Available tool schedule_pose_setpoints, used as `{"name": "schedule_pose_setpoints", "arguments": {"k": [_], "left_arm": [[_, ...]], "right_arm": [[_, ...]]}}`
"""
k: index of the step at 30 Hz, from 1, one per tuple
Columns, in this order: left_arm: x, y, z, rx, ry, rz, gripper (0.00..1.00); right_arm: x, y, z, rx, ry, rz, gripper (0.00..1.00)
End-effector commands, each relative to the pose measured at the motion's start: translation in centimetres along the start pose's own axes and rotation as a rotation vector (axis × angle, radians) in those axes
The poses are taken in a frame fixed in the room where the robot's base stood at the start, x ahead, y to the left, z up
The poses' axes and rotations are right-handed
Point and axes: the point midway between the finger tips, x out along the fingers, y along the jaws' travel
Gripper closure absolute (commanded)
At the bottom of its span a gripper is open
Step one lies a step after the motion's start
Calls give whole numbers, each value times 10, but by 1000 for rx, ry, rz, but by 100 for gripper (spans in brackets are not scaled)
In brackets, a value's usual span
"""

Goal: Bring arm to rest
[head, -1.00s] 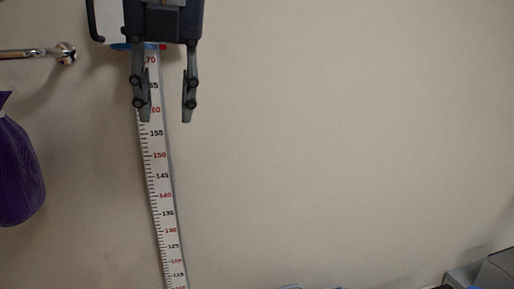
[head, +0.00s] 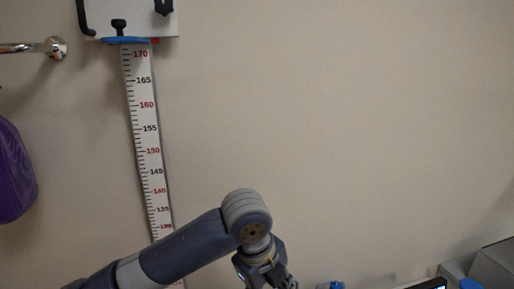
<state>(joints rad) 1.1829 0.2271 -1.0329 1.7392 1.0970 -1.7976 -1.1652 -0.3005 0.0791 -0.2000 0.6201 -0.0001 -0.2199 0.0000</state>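My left arm (head: 185,248) comes in from the lower left and bends down at a grey joint (head: 247,215). My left gripper (head: 280,280) is at the bottom edge, partly cut off. Its fingertips are out of the picture, so its opening cannot be told. Nothing is seen held in it. My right arm and gripper are not in the picture.
A height scale (head: 147,140) is fixed to the beige wall (head: 370,130), with a white plate (head: 128,18) at its top. A metal rail end (head: 55,48) and a purple bag (head: 14,175) are at the left. Grey equipment (head: 492,268) stands lower right.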

Motion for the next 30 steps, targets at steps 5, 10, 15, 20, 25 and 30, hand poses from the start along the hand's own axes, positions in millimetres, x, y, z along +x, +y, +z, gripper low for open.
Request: {"name": "schedule_pose_setpoints", "arguments": {"k": [5,10,15,20,25,30], "left_arm": [[39,17,-30,-228,108,-76,63],[65,37,-45,-492,186,-136,63],[88,66,-50,-791,241,-173,63],[107,104,-47,-1095,257,-191,63],[126,162,-40,-1430,225,-192,63],[137,232,-32,-1752,133,-189,63]], "right_arm": [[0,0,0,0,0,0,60],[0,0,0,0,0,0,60],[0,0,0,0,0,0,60],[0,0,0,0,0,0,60],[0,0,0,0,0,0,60],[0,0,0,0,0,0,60]]}}
